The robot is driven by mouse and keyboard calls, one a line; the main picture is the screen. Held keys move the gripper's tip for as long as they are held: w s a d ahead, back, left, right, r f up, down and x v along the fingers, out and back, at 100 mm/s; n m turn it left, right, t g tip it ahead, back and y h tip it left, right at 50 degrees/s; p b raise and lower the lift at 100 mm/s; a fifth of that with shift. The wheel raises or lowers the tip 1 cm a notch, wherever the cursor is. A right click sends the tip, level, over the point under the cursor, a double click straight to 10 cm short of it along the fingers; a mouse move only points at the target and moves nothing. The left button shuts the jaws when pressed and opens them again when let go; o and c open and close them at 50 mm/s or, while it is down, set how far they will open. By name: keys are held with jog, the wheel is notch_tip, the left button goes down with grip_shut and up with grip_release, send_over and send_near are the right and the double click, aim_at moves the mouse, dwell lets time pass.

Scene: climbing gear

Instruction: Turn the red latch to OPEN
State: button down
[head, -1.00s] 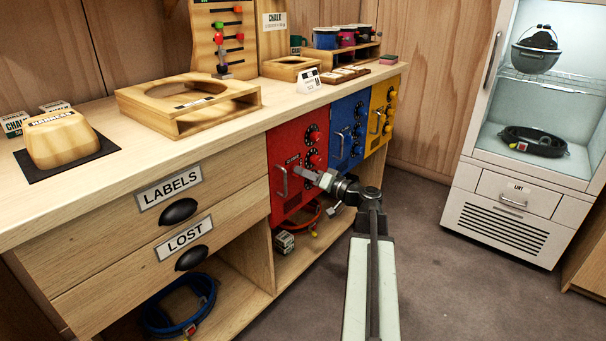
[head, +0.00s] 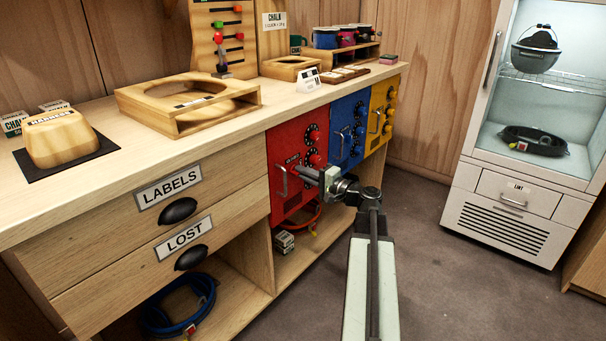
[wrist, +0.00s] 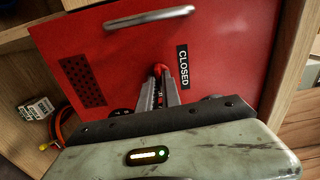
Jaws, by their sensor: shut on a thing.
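The red latch (wrist: 160,68) is on the red door (wrist: 222,40) of the red locker, which the head view also shows (head: 282,206). My gripper (wrist: 161,79) is shut on the latch, with one finger on each side of it. A black label reading CLOSED (wrist: 183,66) is just right of the latch in the wrist view, where the door looks tilted. In the head view my gripper (head: 310,174) reaches the door's front, and its fingers hide the latch. No OPEN label can be made out.
A metal door handle (wrist: 149,18) is near my gripper. Red knobs (head: 315,160) are close above it. Blue (head: 349,125) and yellow (head: 382,112) lockers stand to the right. Grey floor (head: 425,240) lies clear between the bench and the white cabinet (head: 525,215).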

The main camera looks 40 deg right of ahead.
jog(key=shift+m, duration=0.4)
jog(key=c, duration=1.5)
grip_release()
jog(key=shift+c, duration=0.2)
jog(key=v, duration=0.7)
jog(key=shift+s, duration=0.4)
jog(key=shift+d, duration=0.1)
